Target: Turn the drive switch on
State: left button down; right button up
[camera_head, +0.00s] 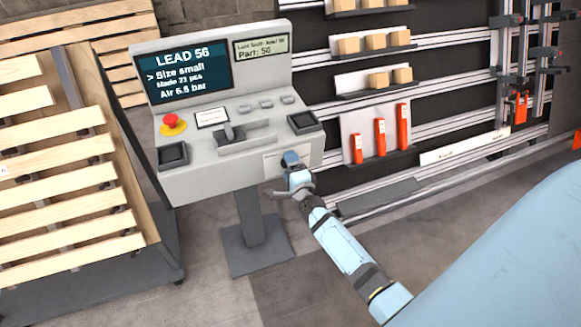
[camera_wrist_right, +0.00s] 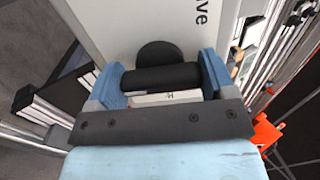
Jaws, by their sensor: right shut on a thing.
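The drive switch (camera_wrist_right: 160,77) is a black knob with a bar handle on a pale plate (camera_wrist_right: 125,25), where the letters "ve" show in the right wrist view. My right gripper (camera_wrist_right: 161,84) has a blue finger on each side of the handle and is shut on it. In the head view my right gripper (camera_head: 291,162) is at the lower right front of the grey control console (camera_head: 205,180) and hides the switch. The handle's exact turn is hard to read. My left gripper is in neither view.
The console carries a screen (camera_head: 183,72) reading "LEAD 56", a red stop button (camera_head: 173,121) and a lever (camera_head: 233,133). A slatted pallet (camera_head: 60,150) stands at left. Shelves (camera_head: 376,90) with boxes and orange parts are at right. The floor before the console is clear.

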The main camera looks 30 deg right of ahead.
jog(key=o, duration=0.9)
jog(key=shift+s, duration=0.1)
jog(key=v, duration=1.3)
jog(key=shift+s, duration=0.35)
